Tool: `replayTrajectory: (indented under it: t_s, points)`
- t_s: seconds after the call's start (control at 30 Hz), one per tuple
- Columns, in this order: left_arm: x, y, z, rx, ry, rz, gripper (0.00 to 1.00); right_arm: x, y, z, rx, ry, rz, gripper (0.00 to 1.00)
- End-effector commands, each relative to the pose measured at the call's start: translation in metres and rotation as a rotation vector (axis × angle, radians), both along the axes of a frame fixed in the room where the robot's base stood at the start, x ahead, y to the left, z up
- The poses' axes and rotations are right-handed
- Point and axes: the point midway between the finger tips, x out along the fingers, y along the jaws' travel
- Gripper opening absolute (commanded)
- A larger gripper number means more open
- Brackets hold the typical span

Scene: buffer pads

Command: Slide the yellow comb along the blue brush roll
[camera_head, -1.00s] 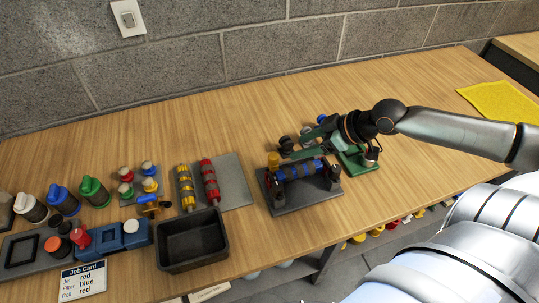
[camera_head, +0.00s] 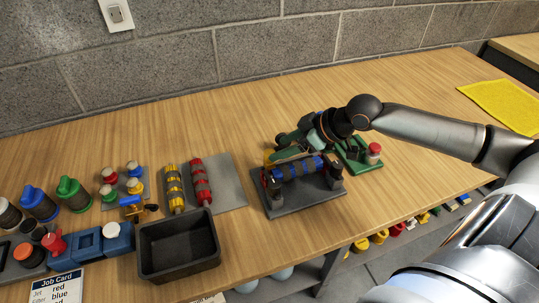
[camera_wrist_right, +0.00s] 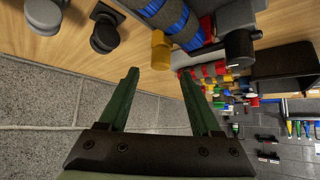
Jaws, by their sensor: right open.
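The blue brush roll (camera_head: 300,168) lies across a dark grey stand (camera_head: 305,200), held between end posts. It also shows at the top of the right wrist view (camera_wrist_right: 180,22). The yellow comb (camera_head: 268,158) is at the roll's left end, partly hidden by my gripper in the head view. My right gripper (camera_head: 283,148) is open, just behind and above the roll's left part. In the wrist view its green fingers (camera_wrist_right: 160,75) point toward the comb, with nothing held between them. My left gripper is not in view.
A green fixture (camera_head: 362,160) with a red-topped part stands right of the stand. Yellow and red rolls (camera_head: 201,183) lie on a grey plate to the left. A black bin (camera_head: 180,268) is at the front. The table behind is clear.

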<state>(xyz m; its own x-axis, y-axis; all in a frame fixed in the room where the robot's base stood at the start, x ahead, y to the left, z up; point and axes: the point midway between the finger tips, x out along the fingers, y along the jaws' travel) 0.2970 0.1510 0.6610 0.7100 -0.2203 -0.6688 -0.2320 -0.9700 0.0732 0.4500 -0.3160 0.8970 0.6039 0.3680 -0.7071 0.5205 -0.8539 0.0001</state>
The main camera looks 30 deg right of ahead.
Motion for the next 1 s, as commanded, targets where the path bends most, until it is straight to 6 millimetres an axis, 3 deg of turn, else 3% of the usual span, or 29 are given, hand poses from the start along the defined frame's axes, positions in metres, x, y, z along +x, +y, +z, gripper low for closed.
replayTrajectory:
  t_s: [0.4, 0.83, 1.0]
  points:
    - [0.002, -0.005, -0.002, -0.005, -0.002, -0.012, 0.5, 0.027, 0.017, -0.031, 0.003, -0.001, 0.001, 0.65]
    - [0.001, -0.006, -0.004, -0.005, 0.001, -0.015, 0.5, 0.032, 0.021, -0.038, -0.001, 0.0, 0.002, 0.65]
    - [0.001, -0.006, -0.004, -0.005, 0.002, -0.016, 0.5, 0.032, 0.02, -0.037, -0.001, 0.0, 0.002, 0.48]
